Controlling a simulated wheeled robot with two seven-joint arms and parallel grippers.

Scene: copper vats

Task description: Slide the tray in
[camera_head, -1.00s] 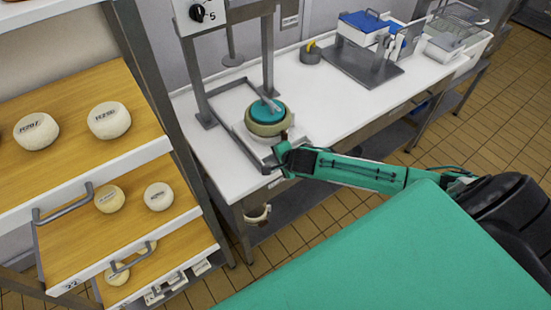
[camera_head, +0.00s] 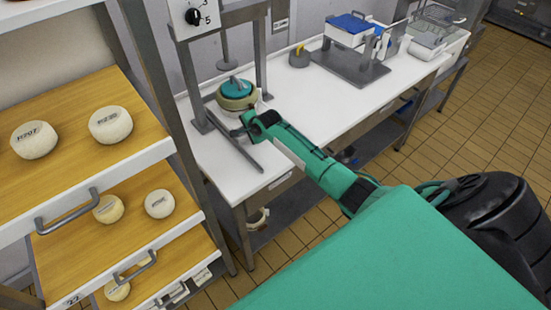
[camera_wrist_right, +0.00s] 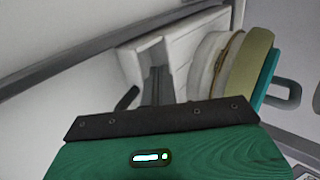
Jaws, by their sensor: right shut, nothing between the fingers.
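The white tray (camera_wrist_right: 184,52) shows in the right wrist view, carrying a round cream mould with a teal handled lid (camera_wrist_right: 268,80). In the head view the lidded mould (camera_head: 236,94) stands between the press posts, near the round press plate (camera_head: 227,65), which hangs above it. The tray is mostly hidden there by the mould and my arm. My right gripper (camera_head: 247,122) is shut and empty at the tray's front edge. Its fingers (camera_wrist_right: 158,86) seem to touch the tray's front; exact contact is hard to tell. My left gripper is not in view.
Grey rails (camera_head: 240,150) lie on the white table (camera_head: 325,110) in front of the press. A rack with wooden shelves (camera_head: 75,140) and cheeses stands at the left. A scale-like stand (camera_head: 350,65) and a grey weight (camera_head: 299,57) sit farther right. The table's middle is clear.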

